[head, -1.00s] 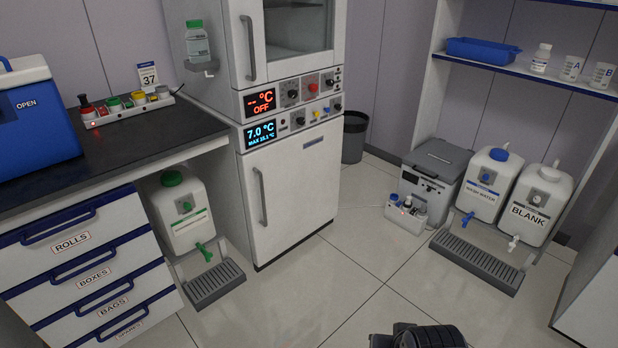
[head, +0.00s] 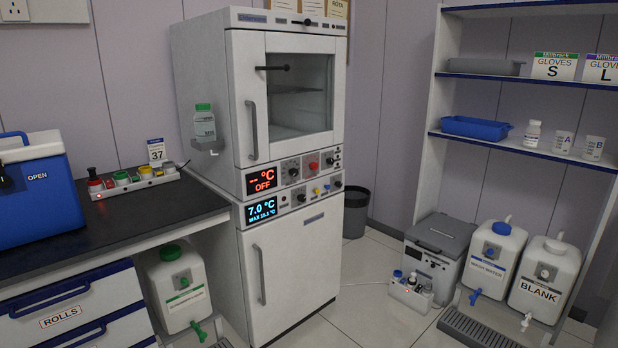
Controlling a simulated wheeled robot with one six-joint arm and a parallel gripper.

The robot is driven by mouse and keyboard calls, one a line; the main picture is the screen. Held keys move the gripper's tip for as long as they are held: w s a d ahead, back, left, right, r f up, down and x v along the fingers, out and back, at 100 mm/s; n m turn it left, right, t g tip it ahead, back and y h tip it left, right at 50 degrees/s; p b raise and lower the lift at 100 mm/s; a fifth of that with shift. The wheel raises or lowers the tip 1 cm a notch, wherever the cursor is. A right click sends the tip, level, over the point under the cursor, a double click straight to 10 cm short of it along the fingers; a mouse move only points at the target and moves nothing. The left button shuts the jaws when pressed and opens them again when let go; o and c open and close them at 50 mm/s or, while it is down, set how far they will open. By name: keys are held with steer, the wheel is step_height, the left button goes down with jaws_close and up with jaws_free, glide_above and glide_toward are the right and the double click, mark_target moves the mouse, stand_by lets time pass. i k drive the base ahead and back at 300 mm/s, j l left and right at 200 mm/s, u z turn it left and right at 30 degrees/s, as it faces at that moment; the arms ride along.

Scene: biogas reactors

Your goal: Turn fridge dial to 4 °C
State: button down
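The fridge (head: 290,270) is the lower white unit of a stacked pair in the middle of the head view, with its door shut. Its blue display (head: 262,210) reads 7.0 °C with a smaller MAX 10.1 °C line. A row of small controls sits right of that display, with a dark dial (head: 301,197) and another dark knob (head: 337,184) at the right end. The dial markings are too small to read. My gripper is not in view.
The upper unit (head: 290,100) has a glass door and a red display (head: 262,181) reading OFF. A black bench (head: 100,225) with a blue cool box (head: 40,190) stands left. A grey bin (head: 355,212) and a shelf unit (head: 520,148) stand right. Some floor (head: 365,260) is clear.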

mark_target(301, 198)
steer(key=i+j+z, duration=0.1)
steer(key=i, duration=0.35)
steer(key=i+j, duration=0.25)
steer(key=i, duration=0.2)
steer(key=i+j+z, duration=0.15)
steer(key=i, duration=0.3)
steer(key=i+j, duration=0.25)
steer(key=i, duration=0.2)
steer(key=z, duration=0.05)
